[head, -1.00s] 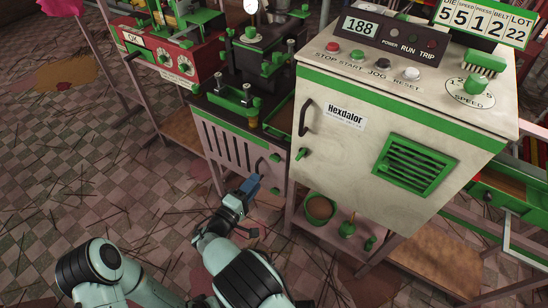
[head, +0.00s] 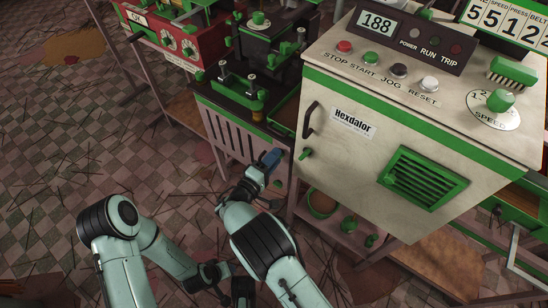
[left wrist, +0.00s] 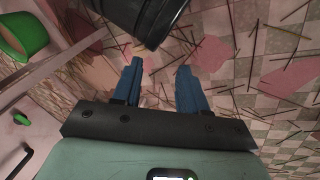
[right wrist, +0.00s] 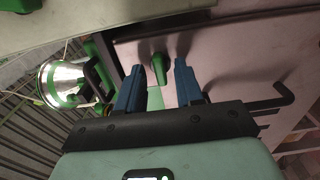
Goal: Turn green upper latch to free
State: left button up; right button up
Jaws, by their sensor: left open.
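The green upper latch (right wrist: 158,66) is a small green handle on the pale pinkish panel. In the right wrist view it shows between the blue fingertips of my right gripper (right wrist: 165,72). The fingers stand apart on either side, with gaps; I cannot tell how deep the latch sits between them. In the head view my right gripper (head: 270,158) is at the panel under the dark press and hides the upper latch. My left gripper (left wrist: 161,80) is open and empty, low over the tiled floor.
The white Hexdalor cabinet (head: 385,125) stands right of the panel, with a black handle and a green latch on its front. Green pots (head: 322,203) sit on the low shelf. A black handle (right wrist: 268,101) is right of my right gripper. The floor at left is open, with scattered sticks.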

grip_shut()
pick_arm(q)
jog(key=shift+s+r, duration=0.1)
pick_arm(e)
jog(key=shift+n, duration=0.4)
pick_arm(q)
jog(key=shift+g+h, duration=0.4)
jog(key=shift+g, duration=0.2)
jog(key=s+r+p, duration=0.1)
jog(key=s+d+r, duration=0.1)
jog(key=s+d+p, duration=0.1)
jog(key=s, duration=0.1)
jog(key=shift+r+p, duration=0.35)
jog(key=shift+r, duration=0.05)
pick_arm(e)
jog(key=n, duration=1.1)
jog(key=shift+r+n, duration=0.1)
jog(key=shift+n, duration=0.2)
jog(key=shift+o, duration=0.9)
grip_release()
